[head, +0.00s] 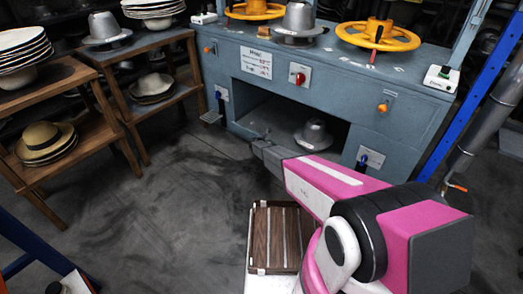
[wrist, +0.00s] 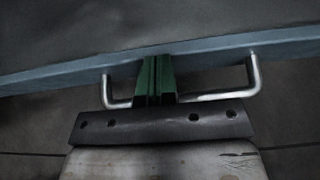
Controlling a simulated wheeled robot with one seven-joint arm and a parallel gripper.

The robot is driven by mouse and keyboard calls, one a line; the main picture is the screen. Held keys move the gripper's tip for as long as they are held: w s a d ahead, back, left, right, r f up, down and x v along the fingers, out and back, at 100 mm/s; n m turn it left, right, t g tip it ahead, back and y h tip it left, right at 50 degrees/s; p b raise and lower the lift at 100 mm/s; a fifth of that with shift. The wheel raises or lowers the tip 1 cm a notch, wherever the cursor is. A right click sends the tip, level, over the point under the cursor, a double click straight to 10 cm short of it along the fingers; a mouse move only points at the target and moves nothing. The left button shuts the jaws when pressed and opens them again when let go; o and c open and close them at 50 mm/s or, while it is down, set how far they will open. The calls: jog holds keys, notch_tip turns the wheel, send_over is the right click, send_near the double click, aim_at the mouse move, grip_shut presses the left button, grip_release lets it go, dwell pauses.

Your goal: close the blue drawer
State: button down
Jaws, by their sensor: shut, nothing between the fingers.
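In the wrist view a narrow blue-grey front edge (wrist: 215,52), which looks like the drawer's, crosses the picture, with a silver bar handle (wrist: 254,75) on its near side. My gripper (wrist: 157,62) is shut and empty. Its green fingers lie between the two handle posts, nearer the left one, and overlap the bar and the edge in the picture. I cannot tell whether they touch.
A grey hat form (head: 314,134) sits in the bench's dark opening. A wooden slatted crate (head: 251,240) lies in front. Wooden shelves (head: 155,43) with hats stand at left, and a blue post (head: 484,95) at right. The floor (head: 165,210) left of the crate is clear.

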aim_at(275, 137)
jog(key=w+d, duration=0.1)
jog(key=w, duration=0.1)
jog(key=w+d, duration=0.2)
jog(key=shift+w+d, duration=0.15)
jog(key=shift+w, duration=0.2)
jog(key=shift+w+d, duration=0.35)
jog(key=shift+w, duration=0.15)
jog(key=shift+w+d, duration=0.1)
jog(key=shift+w, duration=0.05)
